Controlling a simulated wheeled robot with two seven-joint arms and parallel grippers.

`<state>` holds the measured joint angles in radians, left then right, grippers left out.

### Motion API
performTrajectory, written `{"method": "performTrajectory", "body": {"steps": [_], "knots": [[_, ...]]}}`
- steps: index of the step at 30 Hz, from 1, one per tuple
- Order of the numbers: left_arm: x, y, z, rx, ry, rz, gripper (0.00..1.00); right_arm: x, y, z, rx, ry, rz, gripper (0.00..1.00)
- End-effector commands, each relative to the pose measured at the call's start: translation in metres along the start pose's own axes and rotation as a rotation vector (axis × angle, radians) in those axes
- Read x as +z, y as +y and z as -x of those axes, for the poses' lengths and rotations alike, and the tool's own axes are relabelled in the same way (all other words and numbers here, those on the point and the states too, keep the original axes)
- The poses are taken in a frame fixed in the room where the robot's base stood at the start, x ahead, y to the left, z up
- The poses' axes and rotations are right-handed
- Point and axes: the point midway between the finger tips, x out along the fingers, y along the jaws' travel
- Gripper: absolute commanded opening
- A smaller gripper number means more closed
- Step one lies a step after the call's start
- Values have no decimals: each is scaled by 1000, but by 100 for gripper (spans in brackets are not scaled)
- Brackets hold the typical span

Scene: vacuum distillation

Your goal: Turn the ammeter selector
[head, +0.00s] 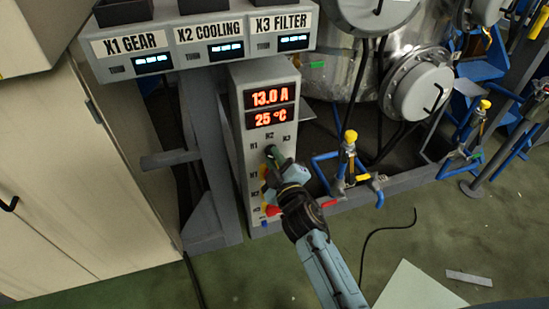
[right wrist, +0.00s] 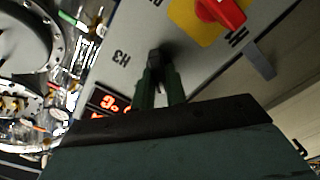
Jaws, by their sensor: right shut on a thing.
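The ammeter panel (head: 240,140) is a grey upright box whose red displays (head: 270,107) read 13.0 A and 25 °C. Its selector is a small dark knob (right wrist: 158,58) among the printed position labels below the displays. My right gripper (head: 272,153) reaches up to it from the lower right. In the right wrist view its green fingers (right wrist: 157,82) are shut on the knob, one on each side. The fingers hide much of the knob, so I cannot tell its exact pointing direction. My left gripper is not in view.
A red switch (right wrist: 222,10) on a yellow plate (right wrist: 187,18) sits lower on the same panel. A shelf of X1, X2 and X3 meters (head: 205,45) hangs above. A beige cabinet (head: 90,185) stands left. Blue pipes with yellow-handled valves (head: 349,137) stand right.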

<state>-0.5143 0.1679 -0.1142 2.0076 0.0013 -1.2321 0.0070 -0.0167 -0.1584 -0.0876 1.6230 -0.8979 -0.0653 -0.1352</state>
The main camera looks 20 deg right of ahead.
Motion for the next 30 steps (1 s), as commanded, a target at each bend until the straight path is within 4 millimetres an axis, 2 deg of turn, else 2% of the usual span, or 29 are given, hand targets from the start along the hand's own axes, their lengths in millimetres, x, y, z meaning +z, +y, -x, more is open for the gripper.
{"method": "performTrajectory", "body": {"steps": [14,15,20,30], "knots": [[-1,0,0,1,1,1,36,0,0,0,-1,-1,19,0],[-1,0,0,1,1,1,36,0,0,0,-1,-1,19,15],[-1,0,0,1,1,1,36,0,0,0,-1,-1,18,35],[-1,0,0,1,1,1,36,0,0,3,-1,-1,16,35]]}}
